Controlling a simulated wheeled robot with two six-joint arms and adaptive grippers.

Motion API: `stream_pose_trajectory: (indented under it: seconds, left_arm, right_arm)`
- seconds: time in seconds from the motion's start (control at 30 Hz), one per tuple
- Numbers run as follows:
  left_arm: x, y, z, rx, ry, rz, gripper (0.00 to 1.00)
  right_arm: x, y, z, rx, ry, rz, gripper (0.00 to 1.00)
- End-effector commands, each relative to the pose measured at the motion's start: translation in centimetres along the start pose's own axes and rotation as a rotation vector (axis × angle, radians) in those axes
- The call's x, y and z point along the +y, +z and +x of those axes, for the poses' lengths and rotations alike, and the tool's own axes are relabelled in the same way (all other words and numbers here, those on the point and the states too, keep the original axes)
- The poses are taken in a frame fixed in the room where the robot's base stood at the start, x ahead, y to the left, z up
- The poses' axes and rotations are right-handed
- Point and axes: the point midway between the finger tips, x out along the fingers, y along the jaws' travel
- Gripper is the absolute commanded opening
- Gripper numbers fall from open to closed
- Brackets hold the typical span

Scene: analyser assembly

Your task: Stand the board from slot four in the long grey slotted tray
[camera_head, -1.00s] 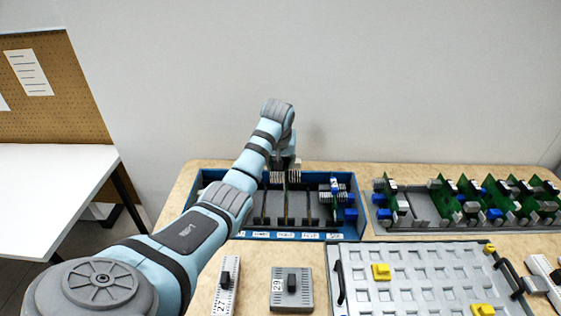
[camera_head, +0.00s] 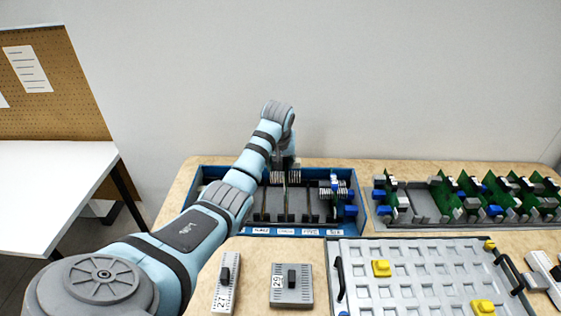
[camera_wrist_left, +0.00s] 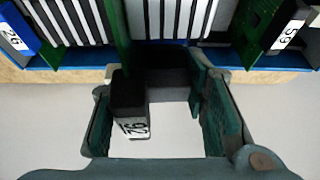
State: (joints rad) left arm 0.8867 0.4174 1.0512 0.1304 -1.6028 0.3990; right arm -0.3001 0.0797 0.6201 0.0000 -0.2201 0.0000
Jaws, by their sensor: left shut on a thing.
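In the head view a blue slotted rack (camera_head: 205,184) stands at the back of the table, with labels on its front wall. Thin upright boards and coil-like parts stand in it. My left gripper (camera_head: 285,163) is over the rack's rear edge, mostly hidden by my own arm. In the left wrist view my left gripper (camera_wrist_left: 160,110) is shut on a board (camera_wrist_left: 130,100), at its dark end block with a white number label. Green board edges show just beyond, in the rack. The long grey slotted tray (camera_head: 425,208) is right of the rack.
Several green boards (camera_head: 465,200) stand in the grey tray; bare tray floor shows near its left end. A grey pocketed panel (camera_head: 410,270) with yellow pieces lies in front. Two numbered grey blocks (camera_head: 292,285) lie left of it. Bare wall is behind.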

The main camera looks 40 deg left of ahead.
Motion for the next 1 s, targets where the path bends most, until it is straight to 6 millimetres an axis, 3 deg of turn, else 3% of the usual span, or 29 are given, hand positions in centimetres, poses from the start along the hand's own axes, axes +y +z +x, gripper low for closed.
stream_pose_trajectory:
  seconds: [1.0]
  left_arm:
    - [0.0,0.6,1.4,0.001,0.000,0.000,0.11]
  right_arm:
    - [0.0,0.0,0.5,0.000,0.000,0.000,0.00]
